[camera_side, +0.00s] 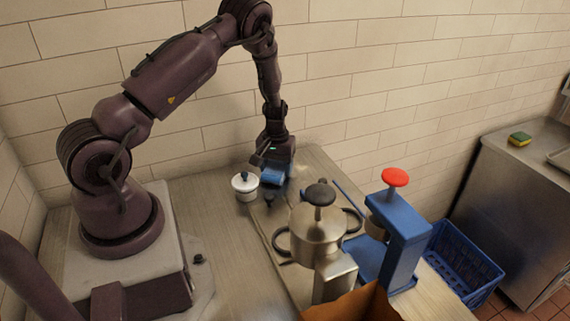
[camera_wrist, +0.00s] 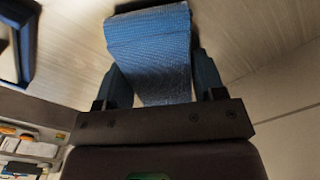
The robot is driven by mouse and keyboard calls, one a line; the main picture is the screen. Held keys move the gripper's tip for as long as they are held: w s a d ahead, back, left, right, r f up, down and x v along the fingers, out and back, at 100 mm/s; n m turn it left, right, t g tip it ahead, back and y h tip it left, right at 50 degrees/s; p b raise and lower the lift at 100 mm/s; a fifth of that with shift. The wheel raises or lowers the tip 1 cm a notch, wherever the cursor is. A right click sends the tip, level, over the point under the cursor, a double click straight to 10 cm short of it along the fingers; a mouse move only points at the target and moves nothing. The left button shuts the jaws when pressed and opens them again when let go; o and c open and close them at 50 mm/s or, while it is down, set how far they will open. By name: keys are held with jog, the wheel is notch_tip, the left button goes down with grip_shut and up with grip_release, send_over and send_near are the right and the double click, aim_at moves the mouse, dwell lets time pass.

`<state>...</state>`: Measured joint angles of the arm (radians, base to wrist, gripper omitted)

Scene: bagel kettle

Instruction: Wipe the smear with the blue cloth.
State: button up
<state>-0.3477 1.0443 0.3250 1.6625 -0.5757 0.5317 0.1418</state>
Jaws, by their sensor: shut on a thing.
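The blue cloth (camera_wrist: 150,45) is held between the two fingers of my gripper (camera_wrist: 163,82) in the wrist view. It hangs out past the fingertips as a folded, textured strip. In the side view my gripper (camera_side: 270,180) points down near the back of the worktop, by the tiled wall, with a bit of the blue cloth (camera_side: 274,177) showing at it. I cannot tell whether the cloth touches the surface. I cannot make out the smear in either view.
A small white pot (camera_side: 244,190) with a dark knob stands just left of my gripper. A steel kettle (camera_side: 318,236) and a blue stand (camera_side: 405,240) with a red knob (camera_side: 395,177) are to the right. A blue crate (camera_side: 465,265) is beyond. The worktop's front left is mostly clear.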

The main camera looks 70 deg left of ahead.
aim_at(310, 164)
jog(key=shift+w, duration=5)
jog(key=shift+w+r, duration=0.1)
jog(key=shift+w, duration=0.15)
notch_tip(310, 164, up, 8)
jog(key=shift+s, duration=0.1)
